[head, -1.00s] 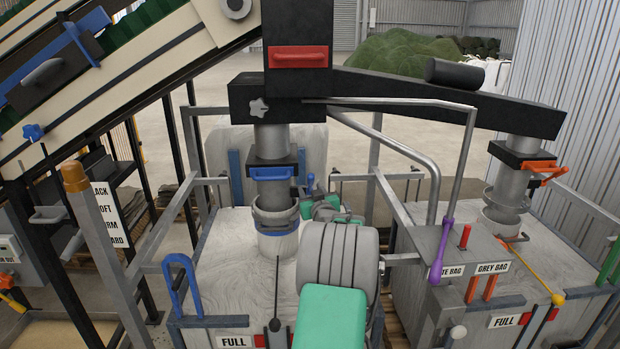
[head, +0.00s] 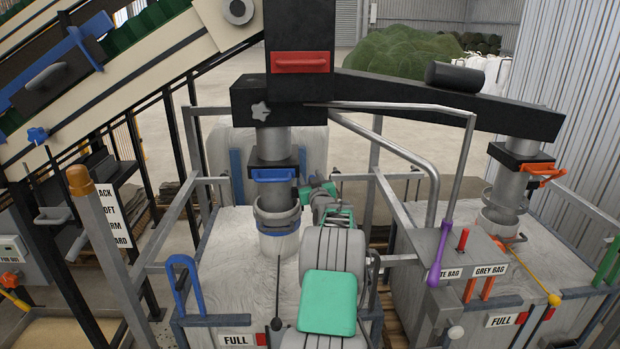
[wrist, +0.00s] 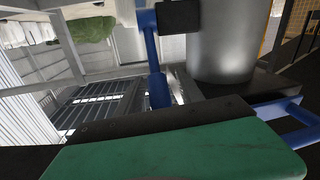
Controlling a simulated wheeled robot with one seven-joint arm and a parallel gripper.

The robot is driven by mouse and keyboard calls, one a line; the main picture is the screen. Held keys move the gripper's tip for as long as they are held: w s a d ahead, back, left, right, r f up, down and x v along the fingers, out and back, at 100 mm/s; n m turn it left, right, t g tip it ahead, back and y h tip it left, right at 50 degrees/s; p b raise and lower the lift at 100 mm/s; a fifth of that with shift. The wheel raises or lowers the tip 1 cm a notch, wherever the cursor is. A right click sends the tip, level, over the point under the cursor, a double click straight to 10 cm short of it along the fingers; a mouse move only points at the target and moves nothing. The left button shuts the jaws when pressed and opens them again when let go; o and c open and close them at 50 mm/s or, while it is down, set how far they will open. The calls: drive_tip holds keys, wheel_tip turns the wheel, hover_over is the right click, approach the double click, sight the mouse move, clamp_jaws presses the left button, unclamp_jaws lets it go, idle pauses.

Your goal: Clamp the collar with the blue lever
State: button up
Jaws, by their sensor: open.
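In the head view the collar (head: 278,203) is a grey ring around the left spout, just above a blue band at the bag's neck. The wrist view looks roughly upside down and shows the blue lever (wrist: 158,85) upright beside the grey spout (wrist: 222,40), hinged at a dark block. In the head view the lever is mostly hidden by my gripper (head: 320,190), which is just right of the collar. My gripper is open. One green finger (wrist: 180,155) with a dark pad fills the bottom of the wrist view, close to the lever's free end. The other finger is not seen there.
A black gate with a blue handle (head: 273,175) is above the collar. Grey frame rails (head: 375,190) stand around the white bag (head: 225,260). A second spout (head: 505,205) has orange handles.

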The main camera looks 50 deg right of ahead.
clamp_jaws()
idle(1.3)
